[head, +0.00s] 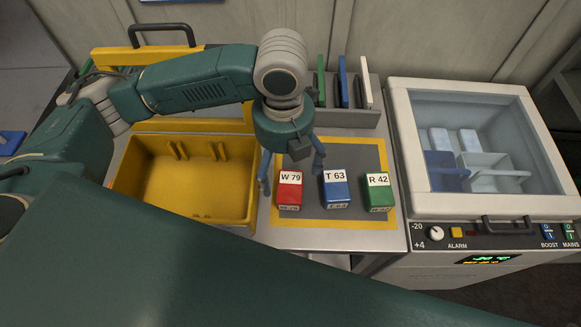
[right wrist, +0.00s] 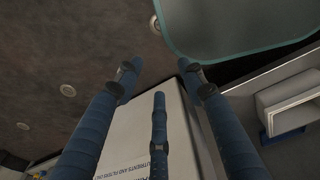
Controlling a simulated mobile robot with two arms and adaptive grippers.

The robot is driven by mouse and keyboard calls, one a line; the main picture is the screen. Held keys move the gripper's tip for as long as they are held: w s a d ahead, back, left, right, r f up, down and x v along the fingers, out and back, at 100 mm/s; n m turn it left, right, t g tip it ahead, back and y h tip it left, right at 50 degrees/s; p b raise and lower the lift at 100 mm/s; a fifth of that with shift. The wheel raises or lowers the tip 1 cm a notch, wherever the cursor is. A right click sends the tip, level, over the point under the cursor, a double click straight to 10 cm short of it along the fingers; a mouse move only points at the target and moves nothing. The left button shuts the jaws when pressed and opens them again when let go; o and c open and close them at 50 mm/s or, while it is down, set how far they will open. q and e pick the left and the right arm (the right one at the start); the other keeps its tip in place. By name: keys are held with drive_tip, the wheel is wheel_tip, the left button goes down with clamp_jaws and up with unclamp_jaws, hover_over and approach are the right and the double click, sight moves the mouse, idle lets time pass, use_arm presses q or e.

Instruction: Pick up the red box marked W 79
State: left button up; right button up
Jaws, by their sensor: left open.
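The red box marked W 79 (head: 289,199) stands on the grey mat with a yellow border (head: 345,215), at its left side. My left gripper (head: 292,175) is open just above and behind the red box in the head view. One blue finger shows left of the box, the other between it and the blue box. Whether the fingers reach down beside the box I cannot tell. My right gripper (right wrist: 158,80) is open and empty in the right wrist view, its blue fingers apart over a white surface with print.
A blue box marked T 63 (head: 336,190) and a green box marked R 42 (head: 378,193) stand right of the red one. A yellow bin (head: 128,187) is at left, a rack (head: 340,117) behind, and a closed glass-lidded freezer (head: 405,150) at right.

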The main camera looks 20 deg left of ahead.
sight(285, 185)
use_arm(q)
drive_tip(key=shift+w+a+f, duration=0.15)
drive_tip(key=shift+w+f, duration=0.2)
drive_tip(key=shift+f, duration=0.4)
drive_tip(key=f, duration=0.2)
drive_tip(key=s+f, duration=0.1)
drive_tip(key=shift+f+p, duration=0.35)
drive_tip(key=shift+w+f, duration=0.15)
drive_tip(key=shift+f, duration=0.2)
wheel_tip(285, 185, down, 4)
drive_tip(key=shift+w+r+p, duration=0.1)
drive_tip(key=shift+r+p, duration=0.05)
drive_tip(key=shift+p, duration=0.65)
drive_tip(key=shift+f, duration=0.5)
drive_tip(key=c, duration=1.4)
use_arm(e)
drive_tip(key=shift+s+d+r, duration=0.1)
drive_tip(key=shift+s+r, duration=0.75)
drive_tip(key=shift+r, duration=0.3)
use_arm(q)
drive_tip(key=shift+r, duration=0.1)
